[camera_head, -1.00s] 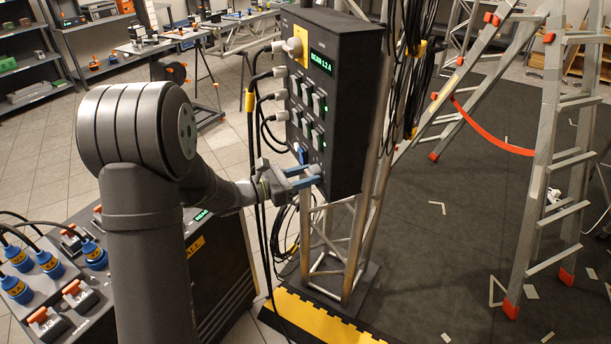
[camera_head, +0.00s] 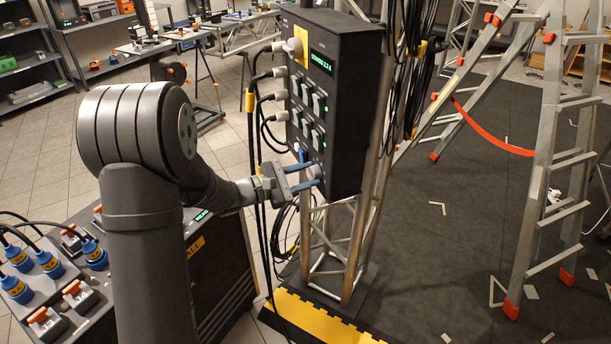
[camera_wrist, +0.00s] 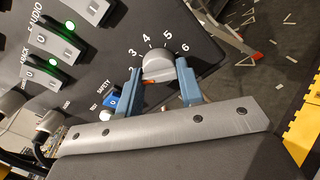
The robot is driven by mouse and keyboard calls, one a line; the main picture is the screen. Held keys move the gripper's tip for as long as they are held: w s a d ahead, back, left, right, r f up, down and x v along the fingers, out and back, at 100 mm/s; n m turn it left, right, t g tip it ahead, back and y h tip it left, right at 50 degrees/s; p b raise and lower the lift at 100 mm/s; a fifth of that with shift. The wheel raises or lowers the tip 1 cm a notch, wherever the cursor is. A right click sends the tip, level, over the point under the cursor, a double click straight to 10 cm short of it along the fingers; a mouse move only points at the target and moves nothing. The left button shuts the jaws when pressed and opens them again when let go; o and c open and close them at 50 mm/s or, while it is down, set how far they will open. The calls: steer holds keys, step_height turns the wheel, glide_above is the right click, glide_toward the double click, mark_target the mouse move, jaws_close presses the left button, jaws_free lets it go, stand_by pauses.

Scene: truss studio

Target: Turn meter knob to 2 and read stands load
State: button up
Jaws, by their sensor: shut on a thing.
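The grey meter knob (camera_wrist: 158,64) is on the dark box face, ringed by numbers 2 to 6 in the wrist view. My gripper (camera_wrist: 160,73) has its two blue fingers on either side of the knob, shut on it. A red-orange mark shows at the knob's lower left; the left finger partly hides that side, and I cannot tell exactly which number it meets. In the head view my gripper (camera_head: 314,178) is at the lower front of the power box (camera_head: 352,110). The green meter display (camera_head: 321,62) shows a word, possibly STANDS, and about 2.2 A; the text is blurred.
A blue safety button (camera_wrist: 112,101) and a white test button (camera_wrist: 105,115) sit close left of the knob. Black cables (camera_head: 257,130) hang beside the box. A metal truss (camera_head: 350,245) stands under it, and a ladder (camera_head: 548,160) is at right.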

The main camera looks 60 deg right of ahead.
stand_by(0.3)
steer(key=o, duration=1)
steer(key=v, duration=1.7)
steer(key=shift+w+a, duration=0.1)
steer(key=shift+a, duration=0.1)
steer(key=shift+w+a, duration=0.15)
steer(key=shift+a, duration=0.05)
steer(key=shift+v, duration=7.2)
steer(key=shift+r, duration=0.1)
steer(key=shift+r, duration=0.15)
steer(key=shift+r, duration=0.6)
